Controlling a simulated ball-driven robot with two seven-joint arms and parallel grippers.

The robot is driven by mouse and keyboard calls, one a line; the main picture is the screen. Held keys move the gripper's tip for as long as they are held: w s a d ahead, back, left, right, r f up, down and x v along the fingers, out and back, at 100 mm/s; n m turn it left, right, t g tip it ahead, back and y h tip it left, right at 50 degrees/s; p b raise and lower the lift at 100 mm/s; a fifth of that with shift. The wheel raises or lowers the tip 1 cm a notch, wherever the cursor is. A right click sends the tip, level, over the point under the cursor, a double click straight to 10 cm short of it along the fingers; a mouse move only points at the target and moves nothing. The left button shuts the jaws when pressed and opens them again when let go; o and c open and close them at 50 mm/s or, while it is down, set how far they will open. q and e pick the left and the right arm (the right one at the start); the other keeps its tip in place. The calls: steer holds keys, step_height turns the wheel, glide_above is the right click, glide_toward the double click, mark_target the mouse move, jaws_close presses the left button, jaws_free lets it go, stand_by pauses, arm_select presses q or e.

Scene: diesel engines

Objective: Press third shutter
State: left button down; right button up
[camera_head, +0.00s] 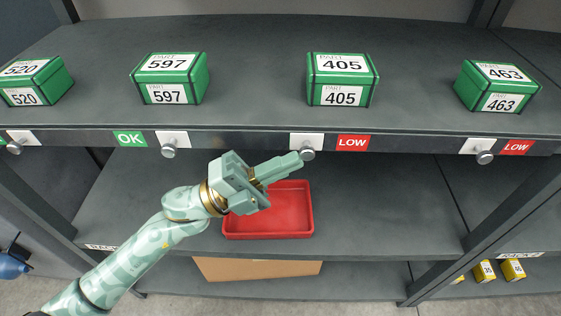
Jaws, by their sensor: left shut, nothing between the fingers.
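The shelf's front edge (240,143) carries a row of white plates, each with a round silver knob. The third plate from the left (306,136) has its knob (308,154) below the box marked 405 and beside a red LOW label (352,143). My left gripper (299,160) is shut and empty, its fingertips at the left of this knob; I cannot tell whether they touch it. The fourth plate (477,145) sits beside another red LOW label (516,147). My right gripper is not in view.
Green boxes marked 520 (36,82), 597 (170,78), 405 (342,79) and 463 (497,86) stand on the upper shelf. A red tray (292,212) lies on the shelf below, behind my left arm. A cardboard box (258,269) sits lower down.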

arm_select(q)
steer(key=d, duration=0.7)
steer(key=shift+d+p, duration=0.25)
steer(key=shift+p, duration=0.05)
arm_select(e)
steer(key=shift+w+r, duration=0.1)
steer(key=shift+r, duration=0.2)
